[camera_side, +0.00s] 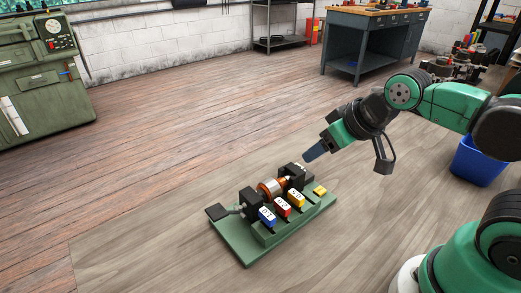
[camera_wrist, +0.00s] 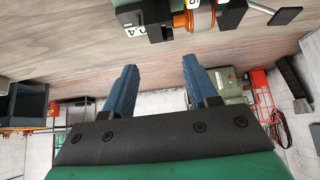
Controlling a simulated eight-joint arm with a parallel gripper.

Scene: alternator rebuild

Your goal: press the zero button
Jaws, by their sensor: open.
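A small yellow piece (camera_side: 320,190) sits at the plate's right end. I cannot tell which part is the zero button. My gripper (camera_side: 315,152) is above the fixture's far right end, apart from it. In the wrist view its blue fingers (camera_wrist: 159,64) are open and empty; the fixture's rotor (camera_wrist: 197,17) shows upside down at the top.
A black crank-like handle (camera_side: 217,212) sticks out at the fixture's left end. A blue bin (camera_side: 478,163) stands at the right, beyond my arm. A green machine (camera_side: 40,95) and a workbench (camera_side: 362,45) stand farther back. The floor around the fixture is clear.

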